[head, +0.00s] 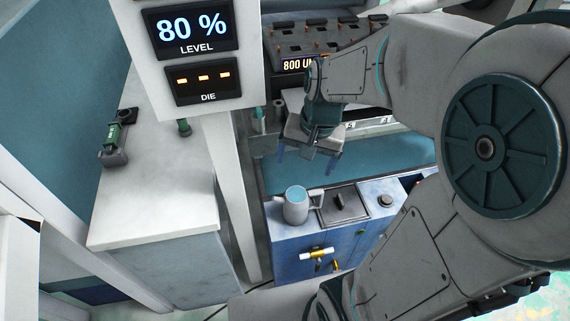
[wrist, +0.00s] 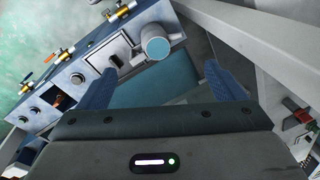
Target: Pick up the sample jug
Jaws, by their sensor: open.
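The sample jug (head: 296,205) is a light grey jug with a blue inside or top and a handle on its right side. It stands upright on the left part of a blue cabinet top in the head view. In the wrist view the jug (wrist: 156,44) shows beyond the fingers, between their lines. My gripper (head: 308,160) is above and behind the jug in the head view, pointing down, apart from it. Its two blue fingers (wrist: 157,83) are spread in the wrist view with nothing between them.
A square lid with a dark handle (head: 343,207) is right beside the jug. A round knob (head: 386,201) sits further right. A white post (head: 232,190) and a white counter (head: 160,190) with a green device (head: 116,138) stand to the left. A display panel (head: 195,45) hangs above.

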